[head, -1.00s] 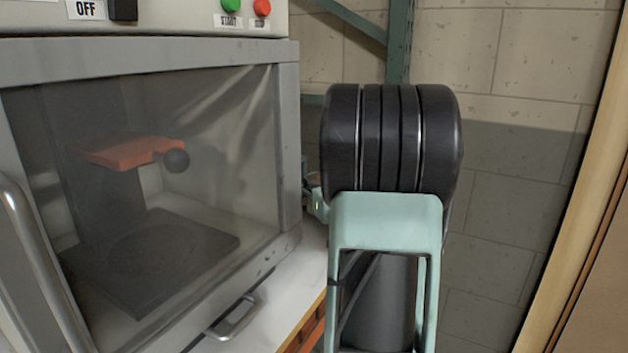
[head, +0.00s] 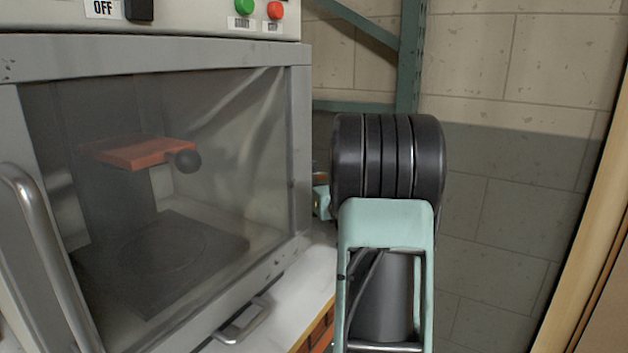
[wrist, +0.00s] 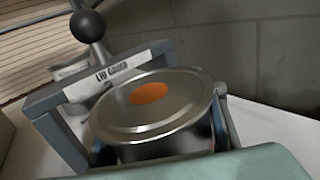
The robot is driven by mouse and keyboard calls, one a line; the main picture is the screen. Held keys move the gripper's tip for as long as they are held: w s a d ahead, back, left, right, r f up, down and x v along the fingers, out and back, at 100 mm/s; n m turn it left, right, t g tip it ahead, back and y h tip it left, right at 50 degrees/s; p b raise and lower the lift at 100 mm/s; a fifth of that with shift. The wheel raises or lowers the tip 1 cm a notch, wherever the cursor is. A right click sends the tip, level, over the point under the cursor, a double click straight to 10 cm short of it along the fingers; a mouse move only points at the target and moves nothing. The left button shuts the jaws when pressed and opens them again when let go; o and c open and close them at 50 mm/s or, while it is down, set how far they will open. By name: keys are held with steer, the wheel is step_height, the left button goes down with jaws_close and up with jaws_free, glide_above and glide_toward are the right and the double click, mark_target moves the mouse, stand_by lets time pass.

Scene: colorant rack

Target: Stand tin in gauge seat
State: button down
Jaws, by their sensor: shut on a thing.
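A metal tin (wrist: 165,108) with a round silver lid and an orange spot on it fills the middle of the wrist view. My gripper (wrist: 160,146) is shut on the tin, with a dark finger at each side of its body. The tin looks upright, tilted in the picture. Its base is hidden, so I cannot tell whether it touches the surface below. In the head view my arm hides the gripper and tin. I cannot make out a gauge seat in either view.
A blue-grey frame labelled as a lid press (wrist: 112,70), with a black ball knob (wrist: 87,25), stands close behind the tin. A pale counter (wrist: 265,140) shows at right. In the head view, a glass-fronted cabinet (head: 300,150) stands left of my arm, with a metal handle (head: 40,250).

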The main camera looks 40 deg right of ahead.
steer(key=shift+f, duration=0.15)
steer(key=c, duration=1)
jaws_free()
steer(key=shift+r, duration=0.2)
steer(key=p+v, duration=0.1)
steer(key=v, duration=1.1)
steer(key=shift+f, duration=0.1)
